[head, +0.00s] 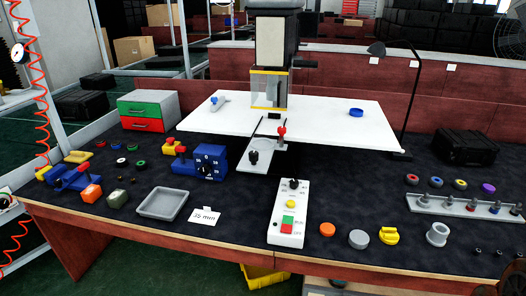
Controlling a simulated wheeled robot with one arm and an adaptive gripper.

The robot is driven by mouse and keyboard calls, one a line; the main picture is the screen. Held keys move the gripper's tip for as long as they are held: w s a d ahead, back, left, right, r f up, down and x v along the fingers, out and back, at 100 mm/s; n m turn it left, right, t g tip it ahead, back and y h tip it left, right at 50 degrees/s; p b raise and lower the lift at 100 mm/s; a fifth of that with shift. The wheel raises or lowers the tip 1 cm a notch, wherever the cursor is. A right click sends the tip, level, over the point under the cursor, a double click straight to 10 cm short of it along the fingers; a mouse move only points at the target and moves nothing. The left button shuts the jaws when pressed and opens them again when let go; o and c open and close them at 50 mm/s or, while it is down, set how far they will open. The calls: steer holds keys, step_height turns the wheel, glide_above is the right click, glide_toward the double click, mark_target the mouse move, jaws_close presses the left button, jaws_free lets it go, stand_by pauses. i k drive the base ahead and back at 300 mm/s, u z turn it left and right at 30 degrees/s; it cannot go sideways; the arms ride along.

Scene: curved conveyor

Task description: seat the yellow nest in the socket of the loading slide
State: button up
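A yellow round piece with a raised bar across it, which looks like the yellow nest (389,237), lies on the dark mat at the front right. It is in a row with an orange disc (327,230), a grey disc (358,240) and a grey hollow cylinder (437,234). The loading slide (266,158) sticks out from the front of the white machine table, below the press. A round outline on it looks like the socket, but it is too small to tell its inside. A black knob and a red-topped knob stand beside it.
A white control box (289,214) with buttons stands in front of the slide. A grey tray (162,204) and a blue dial device (207,163) are left. A peg rack (465,207) and black lamp (411,100) are right.

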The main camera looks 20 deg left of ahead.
mark_target(256, 159)
steer(key=u, duration=0.65)
steer(key=i, duration=0.85)
steer(key=u, duration=0.3)
